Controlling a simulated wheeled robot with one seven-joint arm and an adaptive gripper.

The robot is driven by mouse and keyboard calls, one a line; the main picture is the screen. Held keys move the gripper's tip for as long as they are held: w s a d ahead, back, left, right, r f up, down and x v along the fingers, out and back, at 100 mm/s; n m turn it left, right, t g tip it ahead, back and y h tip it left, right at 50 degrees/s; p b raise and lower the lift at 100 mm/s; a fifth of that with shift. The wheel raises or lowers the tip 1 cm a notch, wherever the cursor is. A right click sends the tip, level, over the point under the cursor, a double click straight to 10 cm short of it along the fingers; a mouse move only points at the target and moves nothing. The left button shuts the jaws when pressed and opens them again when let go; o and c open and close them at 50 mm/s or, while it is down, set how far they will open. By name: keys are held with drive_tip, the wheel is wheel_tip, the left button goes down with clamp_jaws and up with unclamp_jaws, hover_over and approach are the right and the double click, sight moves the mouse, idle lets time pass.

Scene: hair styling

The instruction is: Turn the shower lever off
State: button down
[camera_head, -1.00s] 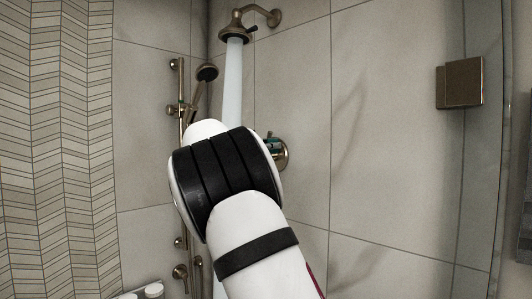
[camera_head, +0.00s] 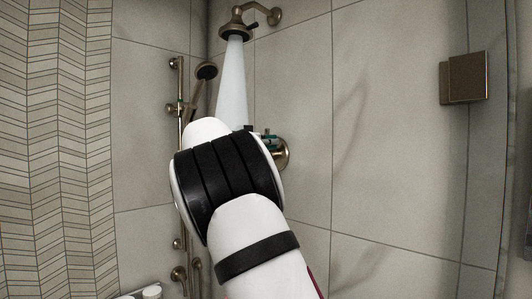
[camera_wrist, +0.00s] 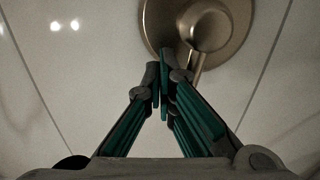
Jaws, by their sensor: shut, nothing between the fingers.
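The shower valve has a round bronze plate (camera_wrist: 155,22) with a domed hub. Its short lever (camera_wrist: 195,66) points down from the hub in the wrist view. My gripper (camera_wrist: 160,78) is shut and empty, with its fingertips just left of the lever, overlapping the plate's lower edge in the picture. I cannot tell whether they touch the lever. In the head view the valve plate (camera_head: 283,153) shows behind my arm, which hides most of it. Water (camera_head: 233,85) falls from the shower head (camera_head: 236,30).
A hand shower (camera_head: 206,72) hangs on a vertical rail (camera_head: 180,90) to the left. A metal bracket (camera_head: 465,77) sits at the right. White containers (camera_head: 151,292) stand at the lower left. The tiled wall right of the valve is clear.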

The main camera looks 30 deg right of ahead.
drive_tip(key=shift+w+a+r+b, duration=0.15)
drive_tip(key=shift+w+r+b, duration=0.15)
drive_tip(key=shift+w+b, duration=0.35)
idle(0.6)
drive_tip(key=shift+s, duration=0.2)
drive_tip(key=s+v, duration=0.1)
drive_tip(key=v, duration=0.7)
drive_tip(key=shift+d+b, duration=0.2)
drive_tip(key=shift+b, duration=0.2)
drive_tip(key=shift+s, duration=0.1)
idle(0.3)
